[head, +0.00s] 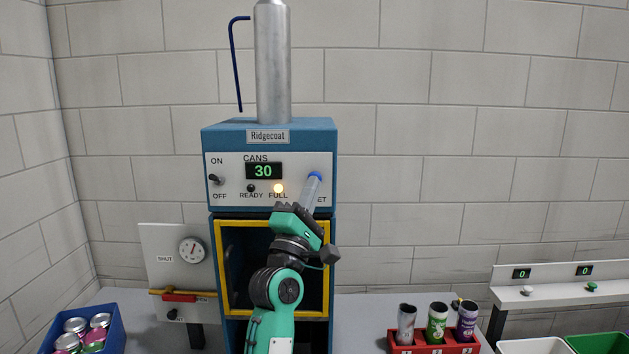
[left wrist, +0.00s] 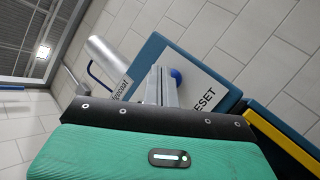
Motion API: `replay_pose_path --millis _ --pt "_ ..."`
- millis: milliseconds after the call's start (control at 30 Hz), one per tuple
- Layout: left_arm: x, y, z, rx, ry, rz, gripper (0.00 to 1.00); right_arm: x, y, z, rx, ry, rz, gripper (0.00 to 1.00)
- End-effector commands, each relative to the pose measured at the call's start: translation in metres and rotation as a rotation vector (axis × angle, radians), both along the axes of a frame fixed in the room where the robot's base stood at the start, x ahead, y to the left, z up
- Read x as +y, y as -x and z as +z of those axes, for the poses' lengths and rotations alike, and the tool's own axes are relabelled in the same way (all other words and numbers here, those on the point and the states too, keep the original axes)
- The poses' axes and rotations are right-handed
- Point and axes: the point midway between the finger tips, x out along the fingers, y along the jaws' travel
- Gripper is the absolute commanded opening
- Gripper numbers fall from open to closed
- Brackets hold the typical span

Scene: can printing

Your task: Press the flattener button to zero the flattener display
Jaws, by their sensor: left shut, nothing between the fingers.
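The blue machine labelled Ridgecoat (head: 270,124) stands against the wall. Its CANS display (head: 263,171) reads 30 in green, and a yellow light above FULL (head: 278,188) is lit. The round blue button (head: 315,175) is on the right of its front panel, by the RESET label; it also shows in the left wrist view (left wrist: 176,75). My left gripper (head: 313,181) is shut and empty, its fingertips right at the blue button. I cannot tell whether they touch it. My right gripper is not in view.
Below the panel is a yellow-framed opening (head: 222,270), partly hidden by my left arm. A gauge panel (head: 160,240) is at left, with a blue bin of cans (head: 117,325). A red rack (head: 400,348) holds several cans. A white counter shelf (head: 545,292) shows two zeros.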

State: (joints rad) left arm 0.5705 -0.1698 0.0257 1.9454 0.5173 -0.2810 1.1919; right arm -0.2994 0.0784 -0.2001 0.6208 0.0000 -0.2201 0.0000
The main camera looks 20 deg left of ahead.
Motion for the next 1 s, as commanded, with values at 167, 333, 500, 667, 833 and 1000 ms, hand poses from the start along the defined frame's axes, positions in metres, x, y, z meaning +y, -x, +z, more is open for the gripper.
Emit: replay_pose_path --millis 167,333,500,667,833,1000 --pt "0.0 0.0 0.0 0.0 0.0 0.0 0.0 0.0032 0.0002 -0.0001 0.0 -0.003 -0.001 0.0" --pt "0.0 0.0 0.0 0.0 0.0 0.0 0.0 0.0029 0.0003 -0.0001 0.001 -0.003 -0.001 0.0" --pt "0.0 0.0 0.0 0.0 0.0 0.0 0.0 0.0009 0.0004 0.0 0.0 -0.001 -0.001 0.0" --pt "0.0 0.0 0.0 0.0 0.0 0.0 0.0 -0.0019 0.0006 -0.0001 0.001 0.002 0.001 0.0" --pt "0.0005 -0.0014 0.0001 0.0 0.0 0.0 0.0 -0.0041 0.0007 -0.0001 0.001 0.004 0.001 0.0" --pt "0.0023 -0.0071 0.0 0.0 -0.001 0.001 0.0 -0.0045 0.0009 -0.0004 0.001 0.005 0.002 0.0"
